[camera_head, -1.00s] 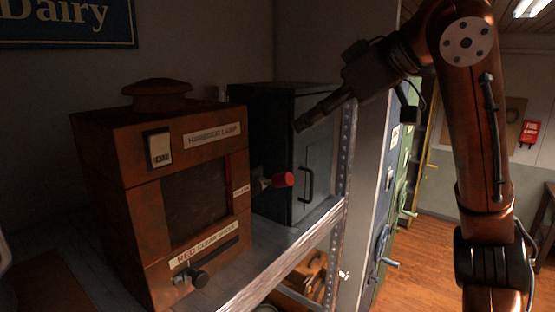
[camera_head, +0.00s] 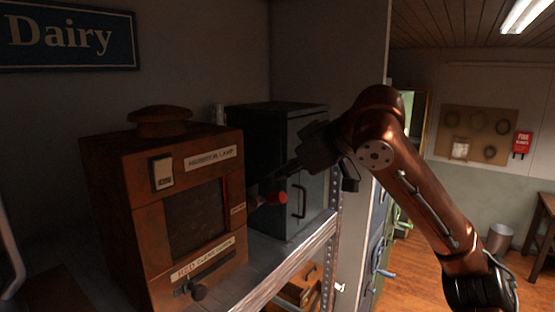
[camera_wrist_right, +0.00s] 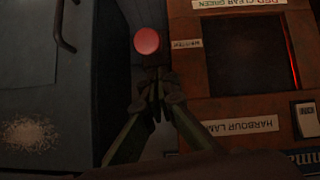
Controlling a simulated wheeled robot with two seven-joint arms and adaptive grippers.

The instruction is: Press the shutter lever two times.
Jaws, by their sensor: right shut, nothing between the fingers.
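The shutter lever with its red round knob (camera_head: 277,198) sticks out from the right side of the rusty brown lamp box (camera_head: 148,225). The knob also shows in the right wrist view (camera_wrist_right: 147,41). My right gripper (camera_head: 272,179) is shut and empty. Its fingertips (camera_wrist_right: 157,88) are close to the knob, just above it in the head view, with a gap in the wrist view. I cannot tell whether any part touches the lever. My left gripper is not in view.
A dark metal cabinet (camera_head: 310,195) with a handle stands right of the lever, leaving a narrow gap beside the lamp box. Both stand on a metal shelf (camera_head: 290,262). A slider knob (camera_head: 198,291) is on the lamp's front. Open wooden floor lies to the right.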

